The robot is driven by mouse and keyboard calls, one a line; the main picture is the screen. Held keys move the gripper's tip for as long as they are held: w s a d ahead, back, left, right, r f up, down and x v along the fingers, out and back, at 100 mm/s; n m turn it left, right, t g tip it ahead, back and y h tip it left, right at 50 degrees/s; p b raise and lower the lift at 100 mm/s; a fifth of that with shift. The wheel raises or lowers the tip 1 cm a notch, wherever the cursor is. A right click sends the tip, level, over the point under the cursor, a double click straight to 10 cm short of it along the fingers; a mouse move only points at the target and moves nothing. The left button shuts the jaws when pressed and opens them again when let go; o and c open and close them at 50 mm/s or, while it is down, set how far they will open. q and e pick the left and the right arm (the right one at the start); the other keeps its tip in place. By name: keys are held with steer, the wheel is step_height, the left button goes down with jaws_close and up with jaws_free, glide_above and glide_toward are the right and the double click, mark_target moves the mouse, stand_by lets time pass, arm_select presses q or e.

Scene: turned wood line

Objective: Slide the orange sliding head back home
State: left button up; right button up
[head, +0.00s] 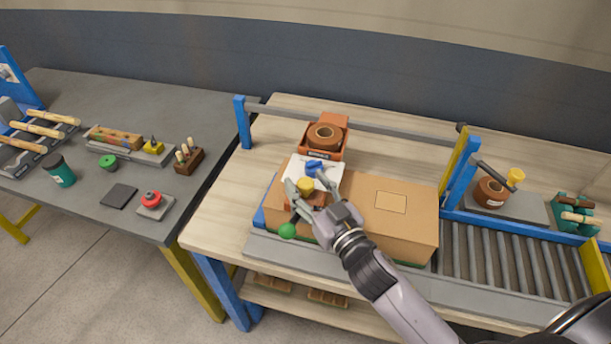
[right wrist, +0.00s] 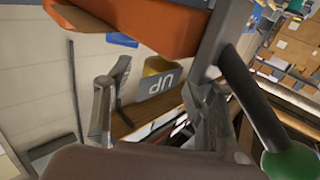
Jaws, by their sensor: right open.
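The orange sliding head (head: 337,121) sits on the grey rail above the bench, near the rail's left half, with a brown tape roll (head: 324,136) in it. A white plate with a blue part (head: 314,167) shows at its front. My right gripper (head: 307,182) is open over the left end of the cardboard box (head: 409,224), in front of the head. A yellow knob (head: 305,185) shows between its fingers; I cannot tell whether they touch it. A green ball (head: 288,231) is just below. In the right wrist view, an orange part (right wrist: 150,22) lies beyond the open fingers. My left gripper is out of view.
The grey rail (head: 390,124) runs between a blue post (head: 242,122) and a blue-and-yellow post (head: 459,165). Rollers (head: 490,256) lie right of the box. A second tape roll (head: 490,191) stands at the right. The left table holds a red button (head: 151,199) and a cup (head: 60,171).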

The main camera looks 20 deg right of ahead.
steer(key=shift+w+a, duration=0.2)
steer(key=shift+w, duration=0.4)
steer(key=shift+c, duration=0.5)
jaws_close()
